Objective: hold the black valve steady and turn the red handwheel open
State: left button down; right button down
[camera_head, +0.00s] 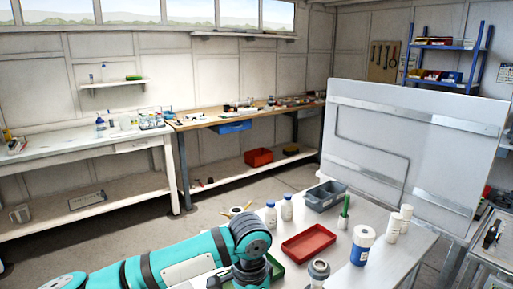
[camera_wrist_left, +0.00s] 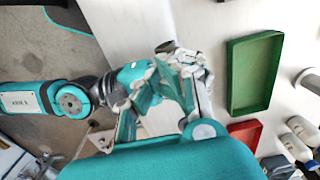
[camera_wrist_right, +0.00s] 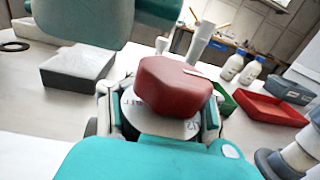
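In the right wrist view a thick red piece, which looks like the handwheel (camera_wrist_right: 175,85), lies between the fingers of my right gripper (camera_wrist_right: 160,108). I cannot tell whether the fingers press on the red piece. In the left wrist view my left gripper (camera_wrist_left: 165,90) overlaps grey and teal parts, possibly of my other gripper. What lies between its fingers is unclear. I cannot make out the black valve for certain in any view. In the head view my left arm hides the near table, and neither gripper's fingertips show.
A red tray (camera_head: 308,242), a grey bin (camera_head: 324,194) and white bottles (camera_head: 287,207) stand on the table. A green tray (camera_wrist_left: 254,72) lies right of the grippers in the left wrist view. A dark block (camera_wrist_right: 78,70) lies at the left in the right wrist view.

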pick_arm(q)
jog(key=shift+r, duration=1.95)
pick_arm(e)
jog(key=c, duration=0.8)
grip_release()
